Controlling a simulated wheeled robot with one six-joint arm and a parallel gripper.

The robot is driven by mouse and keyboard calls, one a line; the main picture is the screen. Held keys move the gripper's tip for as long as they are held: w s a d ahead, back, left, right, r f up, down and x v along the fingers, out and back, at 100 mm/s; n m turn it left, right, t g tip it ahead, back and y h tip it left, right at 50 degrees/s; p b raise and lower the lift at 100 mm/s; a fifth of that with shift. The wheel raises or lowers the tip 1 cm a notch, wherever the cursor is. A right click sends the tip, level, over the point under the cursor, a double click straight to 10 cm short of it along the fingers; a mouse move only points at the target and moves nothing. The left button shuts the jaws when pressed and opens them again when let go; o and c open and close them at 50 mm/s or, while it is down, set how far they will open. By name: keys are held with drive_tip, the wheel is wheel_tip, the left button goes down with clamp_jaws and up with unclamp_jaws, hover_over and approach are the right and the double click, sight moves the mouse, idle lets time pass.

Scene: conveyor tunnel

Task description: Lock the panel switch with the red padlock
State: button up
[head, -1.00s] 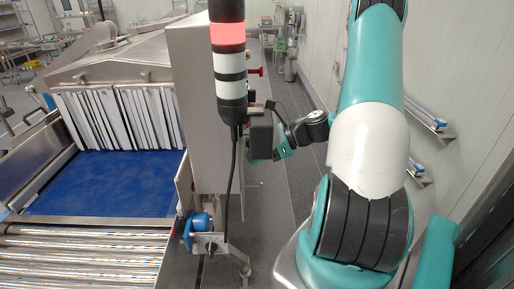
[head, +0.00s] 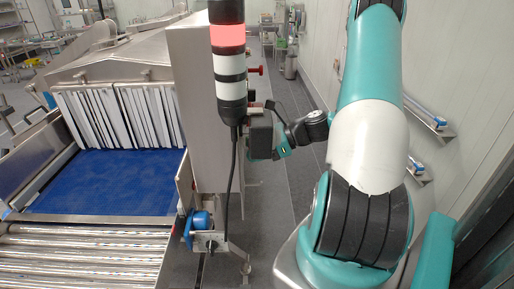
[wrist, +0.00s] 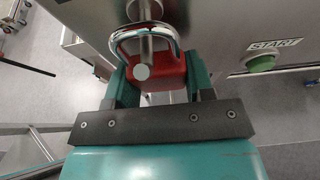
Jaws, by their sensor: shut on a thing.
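The red padlock (wrist: 163,72) is between the green fingers of my gripper (wrist: 160,84) in the wrist view, with its chrome shackle (wrist: 122,38) towards the steel panel. A steel pin with a round end (wrist: 141,72) lies across the shackle loop and the padlock's face. I cannot tell whether the shackle is around the pin or only behind it, nor whether it is latched. In the head view my gripper (head: 283,146) is at the right side of the steel cabinet (head: 195,105), and the padlock is hidden there. The switch itself is not clearly seen.
A green button (wrist: 262,63) under a START label (wrist: 274,44) is right of the padlock. A signal tower (head: 230,65) with a hanging cable stands in front of the cabinet. A blue conveyor belt (head: 105,183) lies to the left.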

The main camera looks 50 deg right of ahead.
drive_tip(key=o, duration=1.3)
drive_tip(key=shift+a+f, duration=0.15)
drive_tip(key=shift+f, duration=0.05)
drive_tip(key=shift+o, duration=0.2)
drive_tip(key=shift+s+d, duration=0.1)
drive_tip(key=shift+d, duration=0.15)
drive_tip(key=b+v, duration=0.4)
drive_tip(key=v, duration=1.3)
drive_tip(key=shift+r, duration=0.3)
drive_tip(key=shift+s+a, duration=0.1)
